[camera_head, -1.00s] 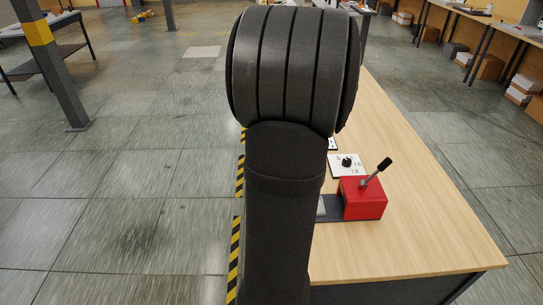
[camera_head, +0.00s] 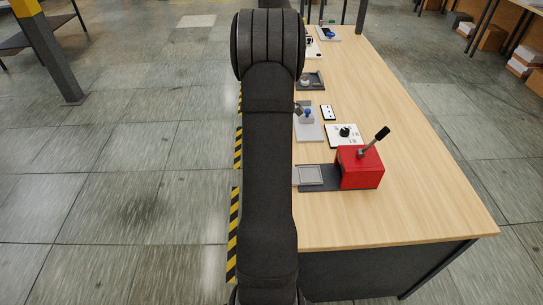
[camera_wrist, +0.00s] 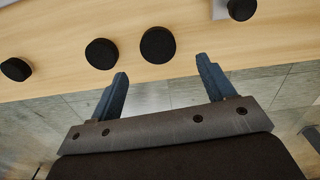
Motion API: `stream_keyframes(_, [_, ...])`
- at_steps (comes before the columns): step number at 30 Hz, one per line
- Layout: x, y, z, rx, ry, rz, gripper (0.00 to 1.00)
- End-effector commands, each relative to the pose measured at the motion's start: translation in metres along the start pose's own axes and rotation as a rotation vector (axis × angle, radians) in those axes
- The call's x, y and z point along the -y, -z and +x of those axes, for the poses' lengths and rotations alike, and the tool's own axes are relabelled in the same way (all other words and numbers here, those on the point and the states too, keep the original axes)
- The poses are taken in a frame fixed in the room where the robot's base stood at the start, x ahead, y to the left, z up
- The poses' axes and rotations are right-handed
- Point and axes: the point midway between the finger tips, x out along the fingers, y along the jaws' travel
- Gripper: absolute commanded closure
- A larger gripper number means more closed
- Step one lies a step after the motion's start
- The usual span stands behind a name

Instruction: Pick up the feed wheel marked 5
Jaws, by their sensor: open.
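Several black round discs lie on the wooden table top in the wrist view, likely the feed wheels. One disc (camera_wrist: 157,45) is the closest to the space ahead of my fingers, with another disc (camera_wrist: 101,54) just left of it. A third disc (camera_wrist: 16,69) is at the far left, and one more disc (camera_wrist: 242,9) is at the top right edge. No number can be read on any of them. My gripper (camera_wrist: 162,66) is open and empty, its two blue fingers apart near the table's edge. In the head view my arm hides the gripper and the discs.
In the head view, a red box (camera_head: 360,167) with a black lever stands on the wooden table (camera_head: 400,200). Beside and behind it are a white card with a black knob (camera_head: 344,133), a grey plate with a blue piece (camera_head: 308,122) and a dark tray (camera_head: 311,82). The table's right side is clear.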

Motion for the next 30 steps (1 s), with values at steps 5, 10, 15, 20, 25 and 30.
stream_keyframes(5, [0.000, 0.000, 0.020, 0.000, 0.001, 0.001, 0.25])
stream_keyframes(10, [0.000, -0.001, 0.028, 0.000, 0.000, 0.001, 0.25])
stream_keyframes(15, [-0.002, -0.002, 0.050, 0.000, 0.002, 0.001, 0.25])
stream_keyframes(20, [-0.002, -0.002, 0.072, 0.000, 0.002, 0.001, 0.25])
stream_keyframes(25, [-0.003, -0.002, 0.074, 0.000, -0.001, 0.001, 0.25])
stream_keyframes(30, [-0.003, -0.002, 0.074, 0.000, 0.000, 0.001, 0.45])
